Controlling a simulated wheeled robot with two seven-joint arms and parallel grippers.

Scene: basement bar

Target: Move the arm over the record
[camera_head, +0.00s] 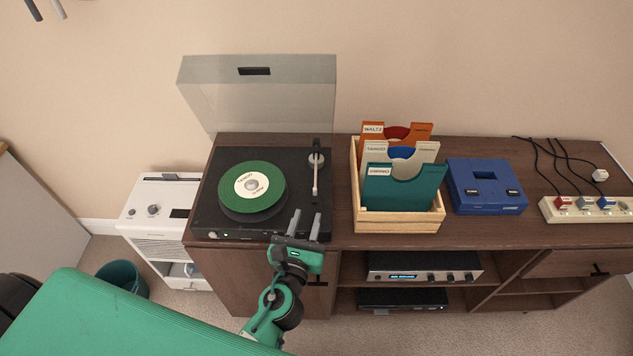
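The turntable (207,200) is black and stands on the left of the dark wood cabinet, its clear lid (270,95) raised. A green record (271,200) with a cream label reading TANGO lies on the platter. The tonearm (315,175) stands at the turntable's right side, pointing toward the front, clear of the record. My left gripper (306,225) is at the turntable's front right corner, just in front of the tonearm's front end. Its two fingers are apart with nothing seen between them. Contact with the turntable cannot be told. My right gripper is not in view.
Right of the turntable stands a wooden crate (400,222) of record sleeves. Farther right are a blue box (486,187) and a power strip (585,210) with cables. An amplifier (425,267) sits on the shelf below. A white appliance (160,215) stands left of the cabinet.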

